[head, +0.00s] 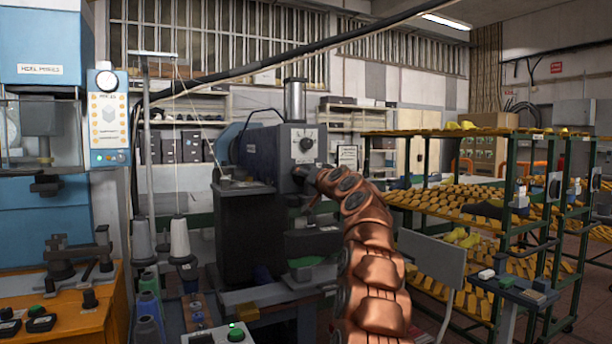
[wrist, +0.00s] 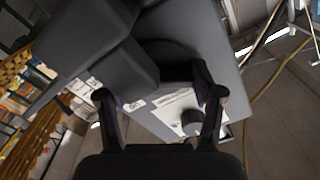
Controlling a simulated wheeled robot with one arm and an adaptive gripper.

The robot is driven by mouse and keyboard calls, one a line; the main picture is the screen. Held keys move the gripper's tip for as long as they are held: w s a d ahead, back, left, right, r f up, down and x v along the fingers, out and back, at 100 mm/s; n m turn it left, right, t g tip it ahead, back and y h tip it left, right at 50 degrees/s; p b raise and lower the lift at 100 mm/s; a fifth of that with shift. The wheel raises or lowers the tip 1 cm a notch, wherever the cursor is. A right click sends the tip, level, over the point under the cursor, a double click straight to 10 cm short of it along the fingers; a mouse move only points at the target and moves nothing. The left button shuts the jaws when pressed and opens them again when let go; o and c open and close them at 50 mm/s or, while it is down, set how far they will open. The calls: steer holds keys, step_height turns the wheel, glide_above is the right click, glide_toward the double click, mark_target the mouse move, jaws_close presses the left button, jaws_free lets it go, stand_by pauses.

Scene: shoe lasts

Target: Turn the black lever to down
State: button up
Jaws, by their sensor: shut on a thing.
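A green-framed rack (head: 505,190) with several yellow shoe lasts stands on the right. A blue machine (head: 42,50) and an orange bench (head: 85,320) are on the left. Thread cones (head: 180,240) stand left of the grey machine. A grey panel (head: 432,258) is right of my arm.

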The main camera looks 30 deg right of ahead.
steer(key=shift+m, duration=0.4)
steer(key=o, duration=1.1)
steer(key=shift+o, duration=0.2)
